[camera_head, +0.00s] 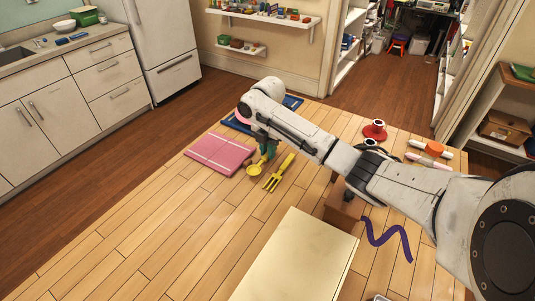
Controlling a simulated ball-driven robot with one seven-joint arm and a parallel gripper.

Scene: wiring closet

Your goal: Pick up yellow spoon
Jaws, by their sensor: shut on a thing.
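The yellow spoon (257,169) is at the middle of the camera_head view, just right of the pink mat, with its bowl toward me. Its upper end runs up under my gripper (265,150), which is shut on it. My wrist hides the fingertips and most of the handle, and I cannot tell whether the spoon is off the surface. A green thing shows right by the fingers, partly hidden.
A yellow fork (279,174) lies close to the right of the spoon. A pink mat (219,154) lies to the left. Bare wooden surface is free at front left.

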